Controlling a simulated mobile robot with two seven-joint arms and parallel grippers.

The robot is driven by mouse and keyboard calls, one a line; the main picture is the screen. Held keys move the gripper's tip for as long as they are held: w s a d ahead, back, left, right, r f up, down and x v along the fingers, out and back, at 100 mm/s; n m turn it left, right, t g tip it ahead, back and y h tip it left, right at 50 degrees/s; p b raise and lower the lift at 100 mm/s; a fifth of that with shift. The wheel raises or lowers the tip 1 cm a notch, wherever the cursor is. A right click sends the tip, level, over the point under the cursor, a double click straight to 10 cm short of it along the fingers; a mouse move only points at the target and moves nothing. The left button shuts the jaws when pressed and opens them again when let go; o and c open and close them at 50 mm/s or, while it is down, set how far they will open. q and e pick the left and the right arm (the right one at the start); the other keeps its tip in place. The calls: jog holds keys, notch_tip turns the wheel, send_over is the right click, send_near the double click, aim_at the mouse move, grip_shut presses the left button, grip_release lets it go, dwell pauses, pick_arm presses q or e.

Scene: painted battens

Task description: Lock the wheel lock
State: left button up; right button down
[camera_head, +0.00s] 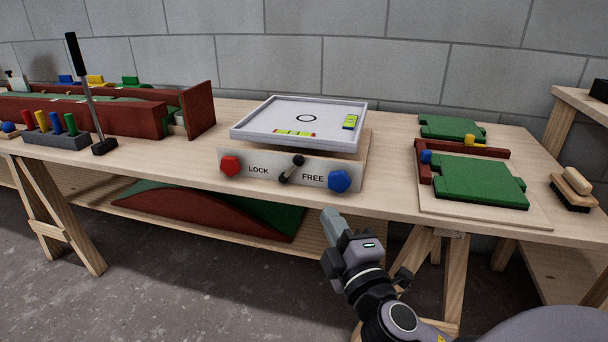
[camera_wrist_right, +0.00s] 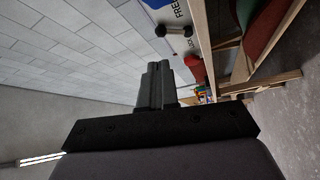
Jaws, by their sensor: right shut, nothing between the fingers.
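The wheel lock is a pale panel (camera_head: 320,178) on the front of the table, marked LOCK at left and FREE at right. Its black lever (camera_head: 298,161) stands between the words, its upper knob leaning right toward FREE. The lever also shows in the right wrist view (camera_wrist_right: 173,30), beyond the fingertips. My right gripper (camera_head: 330,217) is shut and empty, below and to the right of the lever, apart from the panel. Its closed fingers show in the wrist view (camera_wrist_right: 158,68). My left gripper is not in view.
A red knob (camera_head: 230,165) and a blue knob (camera_head: 339,181) flank the words. A white tray (camera_head: 245,131) sits above the panel. Green boards (camera_head: 478,183) lie at right, beside a brush (camera_head: 573,188). A thin upright black-handled rod (camera_head: 83,85) stands at left.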

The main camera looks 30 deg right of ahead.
jog(key=b, duration=0.1)
send_near(301, 163)
jog(key=x, duration=0.5)
jog(key=shift+w+d+b, duration=0.15)
jog(key=shift+w+b, duration=0.15)
jog(key=shift+w, duration=0.35)
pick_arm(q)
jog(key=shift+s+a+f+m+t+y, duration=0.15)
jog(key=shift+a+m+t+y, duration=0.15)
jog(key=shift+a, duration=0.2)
pick_arm(e)
jog(key=shift+w+d+r, duration=0.1)
jog(key=shift+w, duration=0.2)
